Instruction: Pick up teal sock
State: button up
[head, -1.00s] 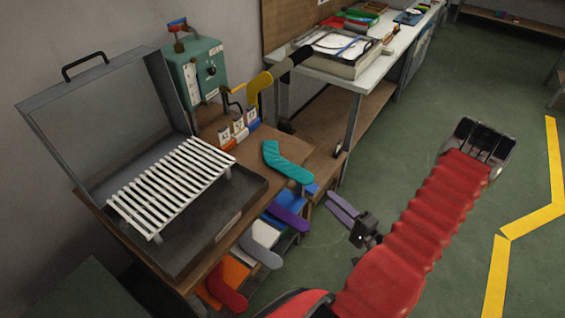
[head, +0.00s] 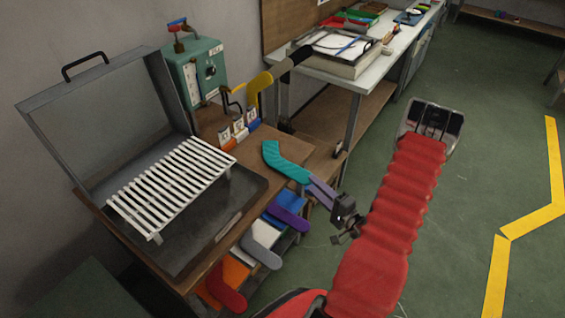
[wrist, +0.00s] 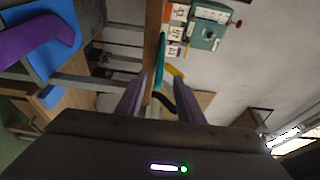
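The teal sock (head: 282,162) lies bent on the wooden bench, its foot end reaching to the bench's right edge. In the wrist view the teal sock (wrist: 159,60) shows as a narrow strip, seen nearly edge-on between my two fingers. My gripper (head: 313,183) has its purple-grey fingers at the sock's right end in the head view. In the wrist view my gripper (wrist: 160,80) is open, with the fingers apart on either side of the sock's line. Whether a finger touches the sock cannot be told.
A slatted white rack (head: 175,185) sits in the open grey case (head: 110,115) at left. A yellow sock (head: 258,82) is on a form behind, beside a teal machine (head: 197,68). Purple (head: 288,216), grey (head: 262,252) and red (head: 226,292) socks sit on shelves below. Floor at right is clear.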

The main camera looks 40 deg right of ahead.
aim_at(306, 178)
dwell(0.3)
jog(key=shift+w+f, duration=0.15)
jog(key=shift+w, duration=2.45)
jog(key=shift+c, duration=0.6)
grip_shut()
